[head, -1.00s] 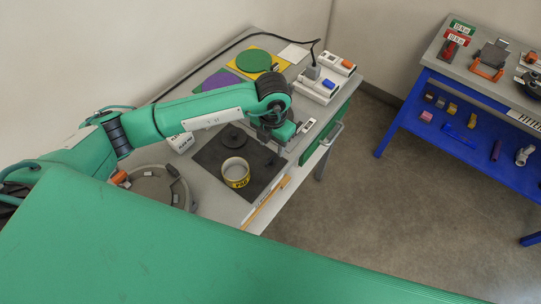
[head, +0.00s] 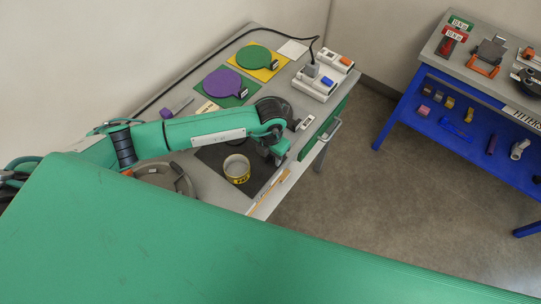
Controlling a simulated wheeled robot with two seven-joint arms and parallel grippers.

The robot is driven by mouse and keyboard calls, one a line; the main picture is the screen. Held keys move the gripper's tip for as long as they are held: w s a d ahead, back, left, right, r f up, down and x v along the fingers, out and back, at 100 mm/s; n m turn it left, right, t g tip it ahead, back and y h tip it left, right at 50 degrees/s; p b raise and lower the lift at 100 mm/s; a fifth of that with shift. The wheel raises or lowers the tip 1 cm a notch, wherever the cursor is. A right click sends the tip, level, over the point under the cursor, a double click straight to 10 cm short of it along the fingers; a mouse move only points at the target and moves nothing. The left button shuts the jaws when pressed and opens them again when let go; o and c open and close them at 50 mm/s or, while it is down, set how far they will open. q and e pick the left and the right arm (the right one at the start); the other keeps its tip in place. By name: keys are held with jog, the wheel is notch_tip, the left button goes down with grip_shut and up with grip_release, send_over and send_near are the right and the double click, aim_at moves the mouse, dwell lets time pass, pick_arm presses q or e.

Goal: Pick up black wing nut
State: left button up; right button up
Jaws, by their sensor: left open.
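My left gripper (head: 277,160) is open and points down over the right part of a dark mat (head: 212,158) on the grey cart top. I cannot make out the black wing nut: dark parts blend with the mat, and my left arm and gripper cover part of it. My right gripper is not in view.
Purple (head: 222,83) and green (head: 253,57) discs lie on coloured sheets farther back. A grey round tray (head: 165,174) is at the left.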

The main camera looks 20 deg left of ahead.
pick_arm(q)
grip_shut()
jog(key=shift+r, duration=0.1)
